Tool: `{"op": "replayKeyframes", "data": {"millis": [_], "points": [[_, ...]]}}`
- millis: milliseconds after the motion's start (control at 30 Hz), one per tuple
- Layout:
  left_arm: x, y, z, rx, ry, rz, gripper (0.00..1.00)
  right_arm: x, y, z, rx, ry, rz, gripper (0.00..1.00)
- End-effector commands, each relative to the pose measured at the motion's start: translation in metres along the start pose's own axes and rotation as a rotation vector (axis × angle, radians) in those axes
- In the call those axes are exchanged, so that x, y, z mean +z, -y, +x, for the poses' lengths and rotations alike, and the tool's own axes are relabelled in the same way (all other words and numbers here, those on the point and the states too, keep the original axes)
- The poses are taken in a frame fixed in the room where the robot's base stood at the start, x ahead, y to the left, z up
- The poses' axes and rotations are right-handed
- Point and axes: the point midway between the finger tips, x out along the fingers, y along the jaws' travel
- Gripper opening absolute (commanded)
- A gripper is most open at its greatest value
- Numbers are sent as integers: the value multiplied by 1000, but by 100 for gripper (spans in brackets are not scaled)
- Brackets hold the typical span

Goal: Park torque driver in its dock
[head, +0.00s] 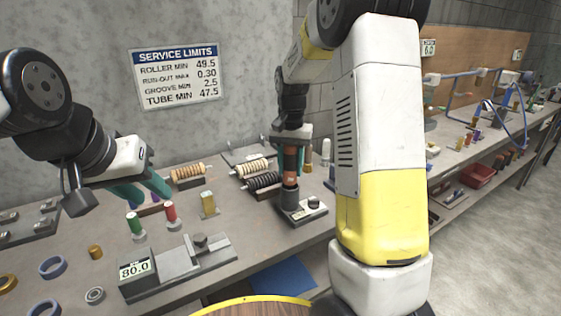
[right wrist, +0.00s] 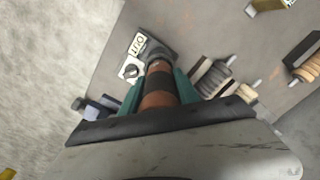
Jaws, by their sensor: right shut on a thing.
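The torque driver (head: 290,163), orange with black bands, is upright in my right gripper (head: 291,150). In the right wrist view the driver (right wrist: 159,88) sits between the teal fingers. Its lower end meets a dark grey cylindrical part (head: 289,196) over the dock (head: 306,213), a dark base with a round knob and a small label. I cannot tell whether the driver is fully seated. The dock's label and knob also show in the right wrist view (right wrist: 131,71). My left gripper (head: 152,190) is open and empty above the bench at the left.
Rollers on stands (head: 262,181) are just left of the dock. A green-topped plug (head: 134,223), a red one (head: 169,211) and a yellow block (head: 208,204) stand nearer the left gripper. A gauge reading 80.0 (head: 138,275) and several rings lie at the front left.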

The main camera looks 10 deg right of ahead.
Motion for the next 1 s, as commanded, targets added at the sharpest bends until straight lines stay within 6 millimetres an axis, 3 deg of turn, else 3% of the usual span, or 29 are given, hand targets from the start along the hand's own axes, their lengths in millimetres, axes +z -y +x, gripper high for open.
{"op": "replayKeyframes", "data": {"millis": [1000], "points": [[0, 0, 0, 0, 0, 0, 36, 0, 0, 11, -1, -2, 0, 0]]}}
